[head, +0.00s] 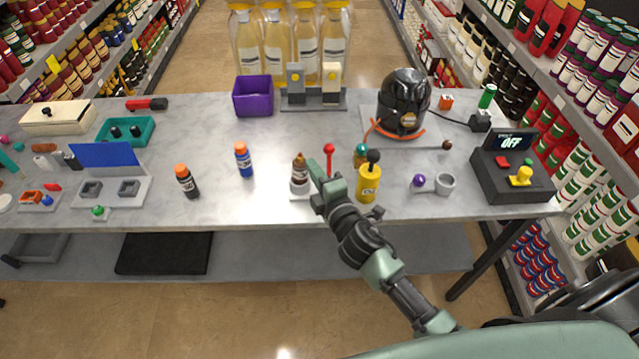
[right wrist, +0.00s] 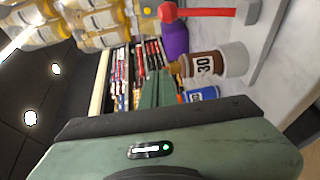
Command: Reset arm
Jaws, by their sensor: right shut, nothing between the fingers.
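My right gripper (head: 316,172) reaches in from the lower right and is above the front edge of the table (head: 240,212), close to a brown bottle (head: 299,170) in a white holder (head: 299,189). In the right wrist view the green fingers (right wrist: 156,88) are together with nothing between them. There the brown bottle (right wrist: 200,65), labelled 30, is beside the fingertips; I cannot tell whether they touch. A red-knobbed lever (head: 329,150) stands just behind the gripper. My left gripper is in neither view.
A yellow bottle (head: 368,186) stands close right of my gripper. Blue (head: 243,160) and black (head: 187,182) bottles stand left. A black domed device (head: 404,103) and a control box (head: 511,172) reading OFF are right. Free floor (head: 240,320) lies in front of the table.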

